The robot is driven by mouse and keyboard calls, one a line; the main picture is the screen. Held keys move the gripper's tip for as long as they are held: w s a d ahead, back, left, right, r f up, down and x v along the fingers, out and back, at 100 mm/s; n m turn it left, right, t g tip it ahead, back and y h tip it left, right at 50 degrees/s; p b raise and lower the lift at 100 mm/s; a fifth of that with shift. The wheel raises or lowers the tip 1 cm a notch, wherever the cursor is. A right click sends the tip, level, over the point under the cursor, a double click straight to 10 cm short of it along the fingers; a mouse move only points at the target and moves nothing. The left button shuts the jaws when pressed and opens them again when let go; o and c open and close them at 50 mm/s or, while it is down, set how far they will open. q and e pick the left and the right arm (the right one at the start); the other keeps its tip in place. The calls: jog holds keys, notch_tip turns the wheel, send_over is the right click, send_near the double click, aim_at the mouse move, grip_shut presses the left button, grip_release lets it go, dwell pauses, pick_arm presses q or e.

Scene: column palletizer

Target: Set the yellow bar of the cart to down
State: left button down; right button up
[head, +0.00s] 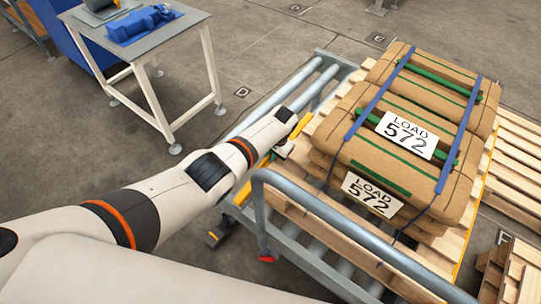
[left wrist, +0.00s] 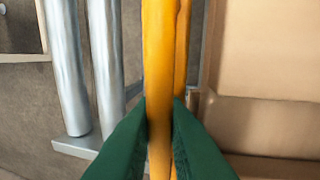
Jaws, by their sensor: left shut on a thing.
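The yellow bar (head: 302,123) runs along the left side of the cart (head: 257,190), beside the pallet, and is partly hidden by my left arm. In the left wrist view the yellow bar (left wrist: 158,50) stands upright in the picture, with a second yellow strip close behind it. My left gripper (left wrist: 160,108) has its green fingers on either side of the bar and is shut on it. In the head view my left gripper (head: 284,150) is mostly hidden beyond the forearm's end. My right gripper is in neither view.
Brown sacks (head: 420,105) labelled LOAD 572 are strapped on a wooden pallet (head: 318,140) on the cart. A grey tubular handle (head: 345,225) crosses the cart's near end. A small table (head: 150,38) with a blue object stands at the upper left.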

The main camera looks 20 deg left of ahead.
pick_arm(q)
jog(key=shift+a, duration=0.1)
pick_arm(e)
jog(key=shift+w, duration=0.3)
pick_arm(q)
jog(key=c, duration=1.8)
grip_release()
jog(key=shift+o, duration=0.2)
jog(key=shift+s, duration=0.1)
jog(key=shift+r, duration=0.1)
jog(key=r+p, duration=0.1)
jog(key=r, duration=0.1)
jog(key=r+p, duration=0.1)
jog(key=r, duration=0.1)
jog(key=shift+d, duration=0.4)
notch_tip(320, 180, up, 8)
jog(key=d+p, duration=0.1)
jog(key=shift+s+d+f, duration=0.15)
jog(key=shift+s+d, duration=0.1)
jog(key=shift+s, duration=0.1)
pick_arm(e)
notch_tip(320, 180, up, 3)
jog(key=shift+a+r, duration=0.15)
pick_arm(q)
jog(key=shift+c, duration=0.6)
